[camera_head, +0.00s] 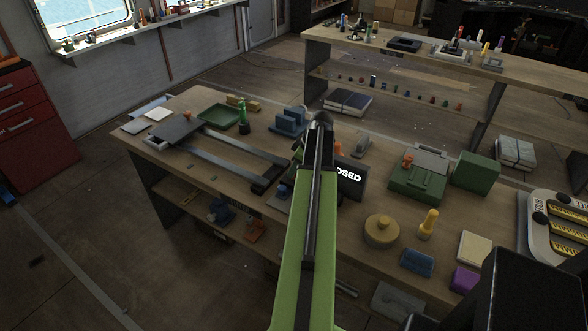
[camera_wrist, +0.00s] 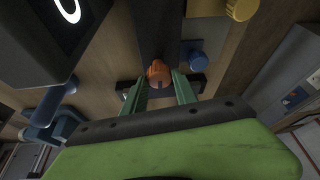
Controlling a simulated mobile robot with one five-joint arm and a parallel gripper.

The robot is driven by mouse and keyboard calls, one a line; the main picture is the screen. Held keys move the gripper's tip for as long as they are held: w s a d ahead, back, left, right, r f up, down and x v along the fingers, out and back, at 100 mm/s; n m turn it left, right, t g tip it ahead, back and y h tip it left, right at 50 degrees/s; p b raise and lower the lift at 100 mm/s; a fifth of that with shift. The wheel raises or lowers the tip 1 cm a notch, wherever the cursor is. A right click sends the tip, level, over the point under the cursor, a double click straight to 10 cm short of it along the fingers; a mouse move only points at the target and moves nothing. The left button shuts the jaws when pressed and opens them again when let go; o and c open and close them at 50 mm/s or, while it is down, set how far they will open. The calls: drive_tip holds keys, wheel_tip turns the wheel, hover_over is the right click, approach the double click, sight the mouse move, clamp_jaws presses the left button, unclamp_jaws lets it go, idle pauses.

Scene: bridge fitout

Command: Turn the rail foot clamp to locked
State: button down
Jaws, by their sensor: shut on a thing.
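In the wrist view my gripper (camera_wrist: 160,80) has its two green fingers on either side of an orange knob (camera_wrist: 158,71), and it is shut on it. The knob has a dark slot in its face and stands in front of a dark strip. I take it for the rail foot clamp's knob, but its locked or unlocked position cannot be read. In the head view my arm hides the fingers and most of the spot below them. Two grey rails (camera_head: 222,158) lie on the bench to the left, joined by a dark end piece (camera_head: 270,178).
A black block lettered "OSED" (camera_head: 349,178), partly covered, stands close right of my arm. A blue block (camera_head: 291,121) stands behind the rails. A green case (camera_head: 418,180), a tan round piece (camera_head: 381,231) and a yellow peg (camera_head: 428,223) stand farther right on the bench.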

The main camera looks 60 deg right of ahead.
drive_tip(key=m, duration=0.1)
drive_tip(key=m+h, duration=0.1)
drive_tip(key=m, duration=0.2)
drive_tip(key=shift+a+m+h, duration=0.25)
drive_tip(key=shift+m+h, duration=0.05)
drive_tip(key=m, duration=0.2)
drive_tip(key=m+h, duration=0.1)
drive_tip(key=m, duration=0.1)
drive_tip(key=shift+g+h, duration=0.3)
drive_tip(key=shift+g, duration=0.1)
drive_tip(key=m+g+h, duration=0.1)
drive_tip(key=m, duration=0.4)
drive_tip(key=shift+w, duration=0.15)
drive_tip(key=shift+m+g+h, duration=0.4)
drive_tip(key=shift+m+g, duration=0.4)
drive_tip(key=shift+m, duration=1.1)
drive_tip(key=shift+a, duration=0.1)
drive_tip(key=c, duration=1)
unclamp_jaws()
drive_tip(key=shift+o, duration=0.2)
drive_tip(key=shift+r, duration=0.1)
